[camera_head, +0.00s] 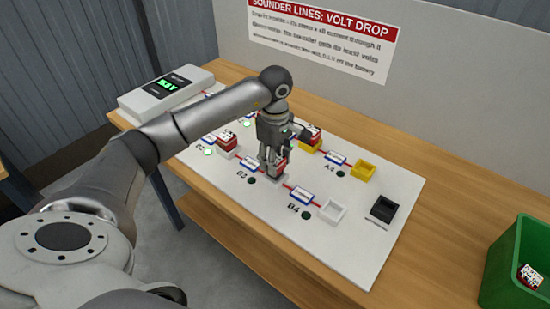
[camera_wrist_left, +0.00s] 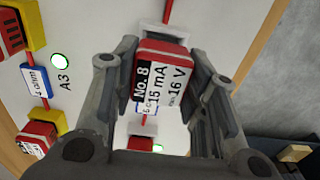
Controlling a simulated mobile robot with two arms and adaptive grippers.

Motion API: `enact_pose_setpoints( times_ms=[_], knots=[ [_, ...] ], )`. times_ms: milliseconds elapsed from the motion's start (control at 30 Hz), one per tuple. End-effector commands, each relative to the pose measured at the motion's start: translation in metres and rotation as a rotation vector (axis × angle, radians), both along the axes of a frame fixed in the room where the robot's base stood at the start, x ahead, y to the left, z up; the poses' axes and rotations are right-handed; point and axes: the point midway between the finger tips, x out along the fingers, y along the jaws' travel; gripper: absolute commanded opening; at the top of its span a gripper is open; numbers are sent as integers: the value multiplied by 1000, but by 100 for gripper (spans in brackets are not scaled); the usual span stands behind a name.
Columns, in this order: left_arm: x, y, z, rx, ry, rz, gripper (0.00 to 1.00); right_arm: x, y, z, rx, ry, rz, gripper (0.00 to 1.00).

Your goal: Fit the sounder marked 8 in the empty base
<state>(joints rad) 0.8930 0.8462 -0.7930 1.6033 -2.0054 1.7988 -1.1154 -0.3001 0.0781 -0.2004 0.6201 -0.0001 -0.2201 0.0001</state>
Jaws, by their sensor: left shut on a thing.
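My left gripper (camera_head: 272,172) is shut on a red sounder (camera_head: 281,162), low over the middle of the white board. In the left wrist view the sounder (camera_wrist_left: 163,72) sits between the two fingers (camera_wrist_left: 163,95), its label reading No. 8, 15 mA, 16 V. A white base (camera_head: 279,177) shows right under it, near B3; its edge also shows in the left wrist view (camera_wrist_left: 168,32). I cannot tell whether the sounder touches it or is seated. A white base (camera_head: 333,211) near B4 and a yellow base (camera_head: 363,170) near A4 stand empty.
Red sounders stand in a white base (camera_head: 227,142) and in a yellow base (camera_head: 313,134) close to my gripper. A black square holder (camera_head: 383,209) is at the board's right. A green bin (camera_head: 515,265) and a meter box (camera_head: 167,93) stand at opposite sides.

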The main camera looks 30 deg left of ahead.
Motion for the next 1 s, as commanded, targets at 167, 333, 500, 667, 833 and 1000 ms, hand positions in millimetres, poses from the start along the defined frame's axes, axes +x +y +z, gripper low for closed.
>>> enact_pose_setpoints(
  times_ms=[167, 333, 500, 667, 833, 1000],
  knots=[
    [0, 0, -3, 0, -1, 0, 14, 0, -1, -3, -2, 0, 1, 50],
    [0, 0, -6, 0, -1, 0, 14, 0, -3, -5, -3, 0, 1, 50],
    [0, 0, -8, 0, -1, 0, 14, 0, -3, -8, -3, 0, 1, 50],
    [0, 0, -11, 0, -1, 1, 14, 0, -3, -10, -3, 0, 1, 50],
    [0, 0, -13, 0, -1, 1, 14, 0, -3, -12, -3, 0, 1, 50],
    [0, 0, -16, 0, -1, 1, 14, 0, -3, -14, -3, 0, 1, 50]
  ],
)
